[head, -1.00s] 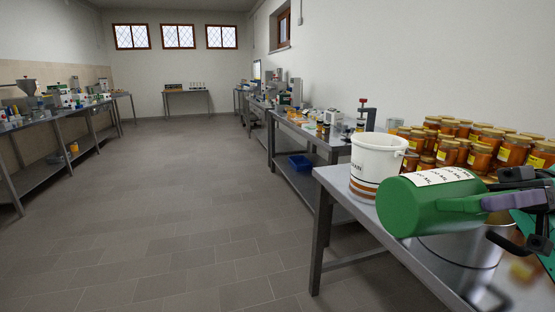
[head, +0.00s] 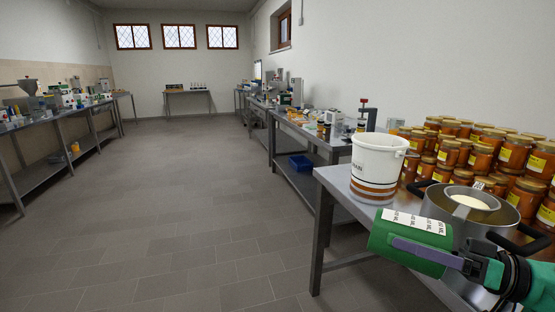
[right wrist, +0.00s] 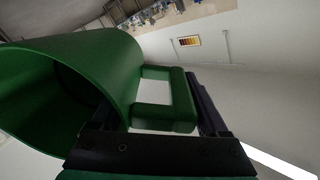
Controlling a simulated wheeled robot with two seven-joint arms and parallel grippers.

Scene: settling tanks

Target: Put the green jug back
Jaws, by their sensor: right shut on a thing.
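The green jug (head: 383,237) has a white printed label and is tilted well over, nearly on its side. My right gripper (head: 458,262) is shut on its handle and holds it in front of the steel table, low beside a steel pot. In the right wrist view the jug (right wrist: 110,70) fills the left side, with its dark open mouth facing lower left. Its handle (right wrist: 180,115) runs to the dark jaws of the gripper. Whether anything is inside the jug cannot be told. My left gripper is out of view.
The steel pot (head: 433,206) with black handles and pale contents stands on the table (head: 336,182). A white bucket (head: 377,160) stands left of it. Many honey jars (head: 515,152) crowd the back. Open floor (head: 180,220) lies to the left.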

